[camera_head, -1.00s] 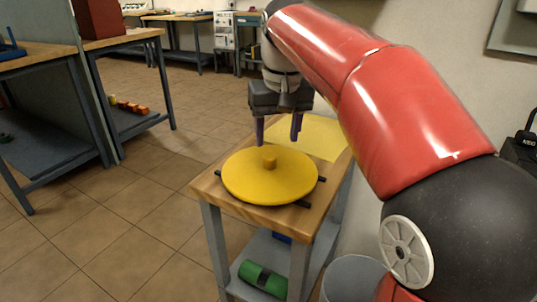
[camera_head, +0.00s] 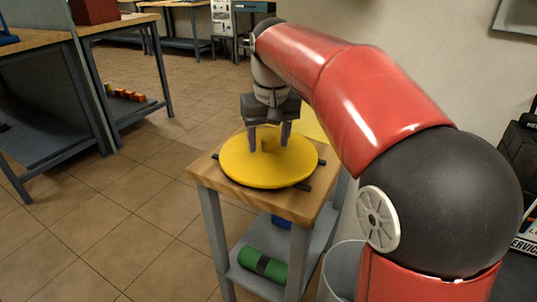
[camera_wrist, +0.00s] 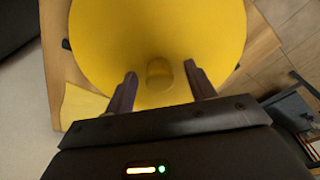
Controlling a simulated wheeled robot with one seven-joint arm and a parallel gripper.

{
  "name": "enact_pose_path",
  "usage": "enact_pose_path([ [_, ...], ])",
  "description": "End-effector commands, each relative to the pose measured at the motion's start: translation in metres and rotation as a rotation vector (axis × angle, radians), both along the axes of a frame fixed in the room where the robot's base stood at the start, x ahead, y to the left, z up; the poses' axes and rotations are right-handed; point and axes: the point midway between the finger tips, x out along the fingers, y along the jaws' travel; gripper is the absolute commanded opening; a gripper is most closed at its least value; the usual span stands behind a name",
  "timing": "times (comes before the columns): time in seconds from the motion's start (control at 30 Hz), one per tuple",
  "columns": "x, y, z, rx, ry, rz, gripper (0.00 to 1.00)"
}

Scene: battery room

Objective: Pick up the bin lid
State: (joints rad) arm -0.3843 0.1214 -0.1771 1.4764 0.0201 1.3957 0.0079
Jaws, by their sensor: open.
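The bin lid (camera_head: 240,168) is a round yellow disc with a short yellow knob (camera_head: 269,144) at its middle. It lies on dark bars on a small wooden-topped table. I cannot tell whether the fingers touch the lid.
The small table (camera_head: 205,172) has a lower shelf with a green roll (camera_head: 263,265) and a blue item. A yellow sheet (camera_head: 314,122) lies behind the lid. A grey bin (camera_head: 343,270) stands at the table's right. A workbench is at left, with open tiled floor between.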

Motion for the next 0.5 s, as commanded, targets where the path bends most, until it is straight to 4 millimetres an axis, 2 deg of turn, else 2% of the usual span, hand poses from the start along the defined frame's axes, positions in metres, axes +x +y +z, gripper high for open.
enact_pose_path([
  [0.03, 0.0, 0.0, 0.0002, 0.0, 0.0, 0.0, 0.51],
  [0.4, 0.0, 0.0, 0.0006, 0.0, -0.001, 0.0, 0.04],
  [0.5, 0.0, 0.0, 0.0006, 0.0, -0.001, 0.0, 0.04],
])
